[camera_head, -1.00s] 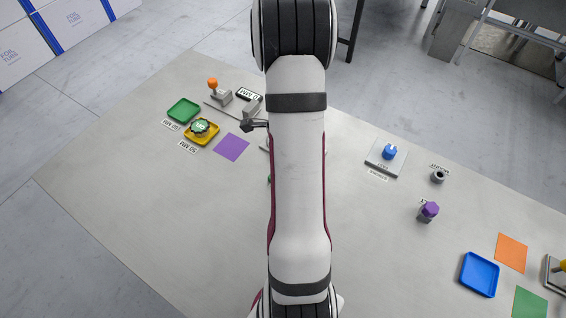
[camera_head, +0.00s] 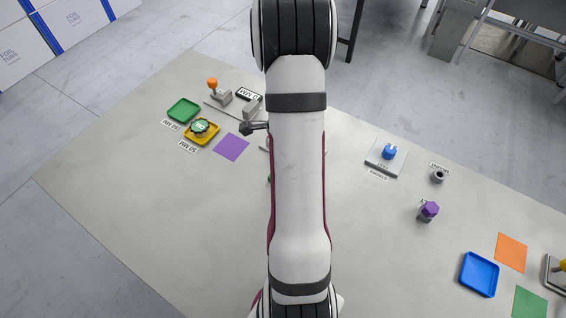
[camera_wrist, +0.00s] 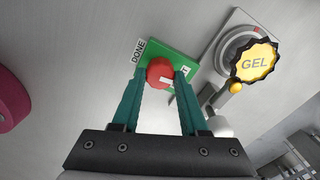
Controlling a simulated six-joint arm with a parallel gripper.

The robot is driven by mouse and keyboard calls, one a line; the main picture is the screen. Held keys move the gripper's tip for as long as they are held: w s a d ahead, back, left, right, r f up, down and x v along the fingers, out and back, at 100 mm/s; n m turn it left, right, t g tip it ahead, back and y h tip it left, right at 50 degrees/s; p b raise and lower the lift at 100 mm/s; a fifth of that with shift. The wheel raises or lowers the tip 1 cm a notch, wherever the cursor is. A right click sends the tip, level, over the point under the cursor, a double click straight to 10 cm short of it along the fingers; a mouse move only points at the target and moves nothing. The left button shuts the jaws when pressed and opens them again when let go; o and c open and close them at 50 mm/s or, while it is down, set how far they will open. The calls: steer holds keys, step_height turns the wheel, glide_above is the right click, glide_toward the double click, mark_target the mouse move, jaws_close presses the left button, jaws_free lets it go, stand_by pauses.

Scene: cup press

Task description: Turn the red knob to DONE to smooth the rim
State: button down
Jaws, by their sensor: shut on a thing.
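The red knob (camera_wrist: 158,71) sits on a green plate (camera_wrist: 184,55) in the wrist view. A DONE label (camera_wrist: 139,50) stands at the plate's upper left edge, and a second label at its right is partly hidden. My gripper (camera_wrist: 158,78) has its two teal fingers on either side of the knob, shut on it. A white mark on the knob points toward the lower right, away from DONE. In the head view my arm hides the knob and the fingertips. I cannot make out the cup rim.
A pink round object (camera_wrist: 8,108) is at the left. In the head view, a purple square (camera_head: 231,147) and yellow tray (camera_head: 202,140) lie left of my arm.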

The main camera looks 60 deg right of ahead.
steer(key=n, duration=1.3)
steer(key=shift+n, duration=0.3)
steer(key=n, duration=0.3)
steer(key=shift+n, duration=0.3)
steer(key=n, duration=0.4)
steer(key=shift+w, duration=0.1)
steer(key=n, duration=0.9)
steer(key=shift+n, duration=2)
